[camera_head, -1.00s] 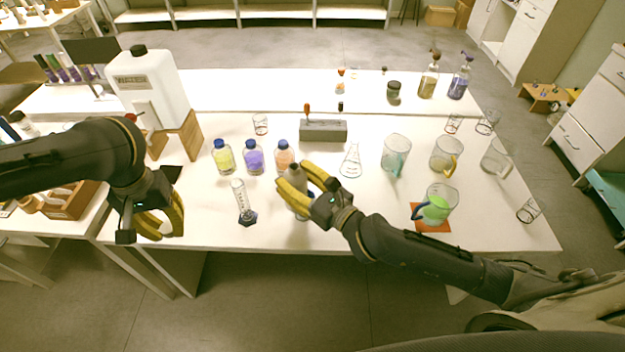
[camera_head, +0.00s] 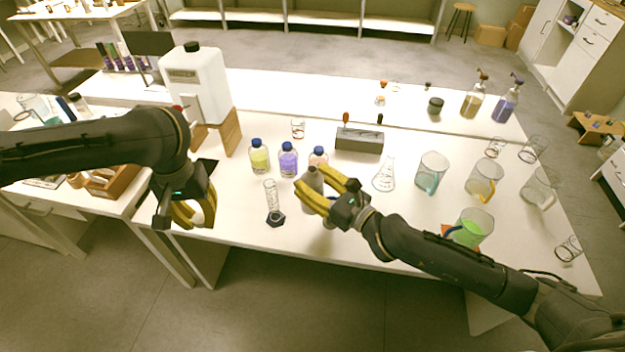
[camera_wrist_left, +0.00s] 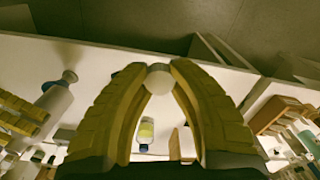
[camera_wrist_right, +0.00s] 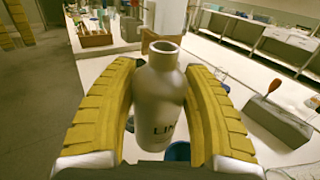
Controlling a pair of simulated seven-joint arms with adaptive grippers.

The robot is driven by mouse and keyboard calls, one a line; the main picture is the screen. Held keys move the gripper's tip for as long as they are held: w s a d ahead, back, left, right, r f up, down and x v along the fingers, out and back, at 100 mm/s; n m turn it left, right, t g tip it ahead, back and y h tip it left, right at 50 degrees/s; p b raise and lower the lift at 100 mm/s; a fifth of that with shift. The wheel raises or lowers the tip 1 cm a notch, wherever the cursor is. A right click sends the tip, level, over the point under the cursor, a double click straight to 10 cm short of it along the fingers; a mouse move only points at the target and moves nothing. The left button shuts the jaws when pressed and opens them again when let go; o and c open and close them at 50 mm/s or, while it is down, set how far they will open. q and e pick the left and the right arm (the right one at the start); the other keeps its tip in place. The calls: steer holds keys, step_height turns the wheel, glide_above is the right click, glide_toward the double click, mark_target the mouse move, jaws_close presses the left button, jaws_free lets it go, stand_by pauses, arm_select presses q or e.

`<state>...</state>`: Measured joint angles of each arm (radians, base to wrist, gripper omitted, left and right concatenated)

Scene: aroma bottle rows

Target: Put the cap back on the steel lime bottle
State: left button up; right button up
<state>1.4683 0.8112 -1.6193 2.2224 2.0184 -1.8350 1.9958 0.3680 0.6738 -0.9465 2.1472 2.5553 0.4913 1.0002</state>
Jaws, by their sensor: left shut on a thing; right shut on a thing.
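The steel lime bottle (camera_wrist_right: 160,98), grey with part of a dark label showing, is upright in the right wrist view, its mouth open and uncapped. My right gripper (camera_head: 310,188) is shut around its body from the right. The bottle's neck shows in the head view (camera_head: 313,174); whether its base touches the table is hidden. My left gripper (camera_head: 203,212) is shut on a small pale round cap (camera_wrist_left: 159,76), pinched between the fingertips. The cap is left of the bottle, well apart from it, near the table's front left edge.
A measuring cylinder (camera_head: 272,205) stands between the grippers. Yellow (camera_head: 259,158), purple (camera_head: 288,161) and orange (camera_head: 318,157) blue-capped bottles stand behind. A conical flask (camera_head: 385,174) and several beakers are to the right. A white water canister (camera_head: 198,85) is at the back left.

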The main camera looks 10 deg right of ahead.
mark_target(312, 169)
arm_select(q)
steer(key=w+d+r+m, duration=0.1)
steer(key=w+d+r, duration=0.1)
steer(key=d, duration=0.4)
steer(key=w+d+r+m, duration=0.1)
steer(key=w+d+r, duration=0.2)
steer(key=d, duration=0.3)
steer(key=shift+w+d+r, duration=0.15)
steer(key=shift+d+r, duration=0.15)
steer(key=shift+r, duration=0.25)
steer(key=shift+m, duration=0.9)
steer(key=w+d+r, duration=0.1)
steer(key=d, duration=0.3)
steer(key=d+r, duration=0.2)
steer(key=d, duration=0.2)
steer(key=w+d+r, duration=0.1)
steer(key=d+r, duration=0.1)
steer(key=d, duration=0.3)
steer(key=shift+w, duration=0.35)
steer(key=shift+w+d, duration=0.15)
steer(key=shift+w, duration=0.1)
steer(key=shift+f, duration=0.1)
steer(key=shift+w+f, duration=0.1)
steer(key=shift+f, duration=1.75)
steer(key=shift+f, duration=0.15)
steer(key=shift+f, duration=0.8)
